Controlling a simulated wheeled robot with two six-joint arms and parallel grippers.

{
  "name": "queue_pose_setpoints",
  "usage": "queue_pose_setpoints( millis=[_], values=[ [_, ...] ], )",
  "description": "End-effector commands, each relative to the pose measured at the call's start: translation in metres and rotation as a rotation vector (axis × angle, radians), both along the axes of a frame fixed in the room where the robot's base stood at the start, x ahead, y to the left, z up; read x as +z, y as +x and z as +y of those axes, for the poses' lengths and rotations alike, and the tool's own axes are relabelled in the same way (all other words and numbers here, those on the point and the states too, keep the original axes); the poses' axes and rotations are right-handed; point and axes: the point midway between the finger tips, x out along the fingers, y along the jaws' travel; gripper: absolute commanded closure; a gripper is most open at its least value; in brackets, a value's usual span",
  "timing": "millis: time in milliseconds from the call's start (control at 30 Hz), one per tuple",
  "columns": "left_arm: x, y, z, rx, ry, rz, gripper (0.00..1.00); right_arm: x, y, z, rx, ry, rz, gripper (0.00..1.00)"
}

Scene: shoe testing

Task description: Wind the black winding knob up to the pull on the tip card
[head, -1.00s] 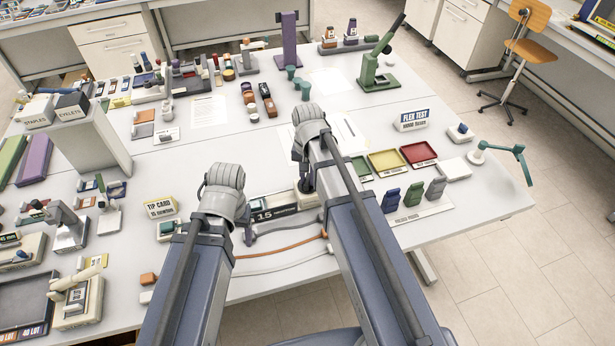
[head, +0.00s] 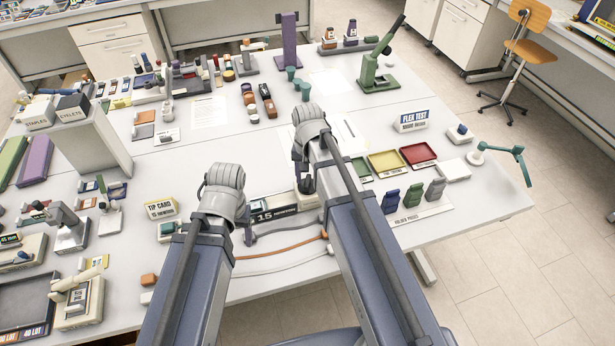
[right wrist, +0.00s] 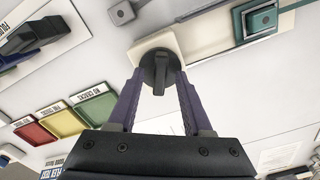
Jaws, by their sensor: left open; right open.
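The black winding knob (right wrist: 160,68) shows in the right wrist view, round with a raised grip bar, at one end of a pale block. My right gripper (right wrist: 160,79) is open, with a purple-grey finger on either side of the knob; I cannot tell whether they touch it. In the head view this gripper (head: 304,186) hangs at the right end of the gauge (head: 275,213), whose dark display seems to read 1.5 newton; my arm hides the knob there. The tip card (head: 161,208) stands left of it, its figure too small to read surely. My left gripper (head: 248,236) is open and empty, low beside the gauge.
Grey and orange strips (head: 285,246) lie in front of the gauge. Yellow (head: 388,163) and red (head: 419,155) trays and a holder with several coloured pieces (head: 413,196) stand to the right. A flex test sign (head: 412,120) stands behind them.

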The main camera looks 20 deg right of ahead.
Motion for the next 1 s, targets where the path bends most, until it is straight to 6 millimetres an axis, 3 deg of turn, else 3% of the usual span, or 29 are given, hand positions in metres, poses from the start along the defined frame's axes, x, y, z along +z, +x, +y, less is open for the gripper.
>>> queue_pose_setpoints(
  millis=[533, 1000],
  values=[
    [0.068, 0.0, 0.0, 0.007, -0.001, 0.0, 0.32, 0.068, 0.0, 0.0, 0.0, 0.0, 0.0, 0.5],
    [0.073, 0.0, 0.0, 0.009, -0.002, 0.0, 0.32, 0.073, 0.0, 0.0, 0.0, 0.0, 0.0, 0.5]
  ],
)
